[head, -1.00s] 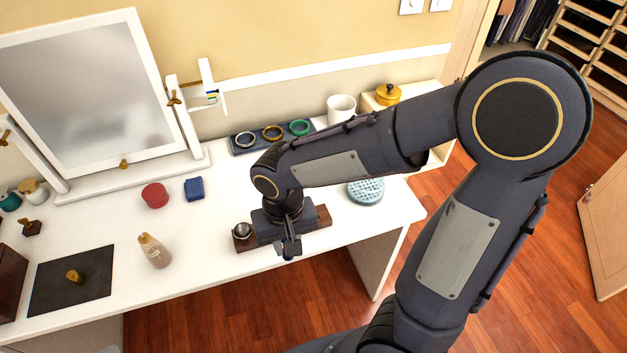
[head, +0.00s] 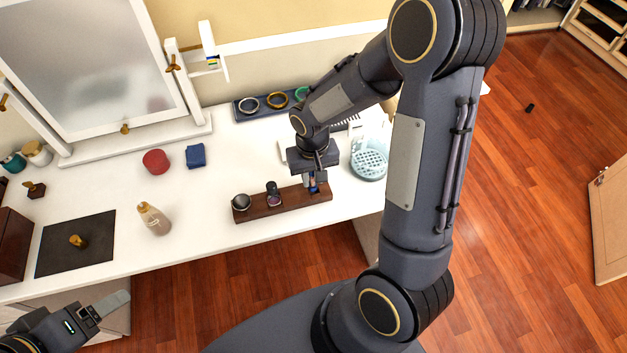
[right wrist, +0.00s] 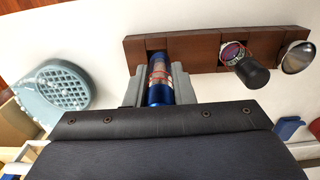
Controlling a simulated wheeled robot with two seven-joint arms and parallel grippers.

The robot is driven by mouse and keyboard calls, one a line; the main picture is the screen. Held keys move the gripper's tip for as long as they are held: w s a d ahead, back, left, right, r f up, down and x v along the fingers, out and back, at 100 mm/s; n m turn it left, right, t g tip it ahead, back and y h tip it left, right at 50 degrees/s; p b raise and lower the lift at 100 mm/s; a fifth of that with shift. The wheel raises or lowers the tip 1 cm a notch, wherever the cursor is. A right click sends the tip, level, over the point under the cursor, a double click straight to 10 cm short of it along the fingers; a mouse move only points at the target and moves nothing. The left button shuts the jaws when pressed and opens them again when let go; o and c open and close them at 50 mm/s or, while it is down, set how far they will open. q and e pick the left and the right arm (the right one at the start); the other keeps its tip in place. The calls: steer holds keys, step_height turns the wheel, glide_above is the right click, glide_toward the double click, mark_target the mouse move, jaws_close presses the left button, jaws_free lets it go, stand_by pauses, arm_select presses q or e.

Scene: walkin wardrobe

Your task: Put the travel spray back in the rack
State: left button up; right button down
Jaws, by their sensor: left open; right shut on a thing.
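The travel spray (right wrist: 160,82) is a small blue cylinder with a red mark, between the fingers of my right gripper (right wrist: 158,86) in the right wrist view. In the head view my right gripper (head: 314,182) is shut on it, at the right end of the rack (head: 285,204). The rack is a dark wooden strip, also in the right wrist view (right wrist: 205,62). The spray's far end overlaps the rack's end slot; whether it is seated is hidden. My left gripper (head: 103,306) is open and empty at the lower left, off the table.
The rack also holds a dark-capped bottle (head: 273,193) and a round silver-topped item (head: 241,202). A pale blue perforated dish (head: 369,160) stands right of my right gripper. A beige bottle (head: 154,218), red pot (head: 156,161) and blue box (head: 196,155) stand left. Table between is clear.

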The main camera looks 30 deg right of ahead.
mark_target(314, 183)
steer(key=shift+w+d+f, duration=0.1)
steer(key=shift+d+f, duration=0.05)
steer(key=shift+f, duration=0.15)
steer(key=shift+w+d+f+p, duration=0.15)
steer(key=shift+f+p, duration=0.2)
steer(key=shift+f, duration=1.35)
steer(key=shift+f, duration=0.25)
steer(key=c, duration=1.2)
jaws_free()
steer(key=shift+c, duration=0.2)
steer(key=shift+r, duration=0.15)
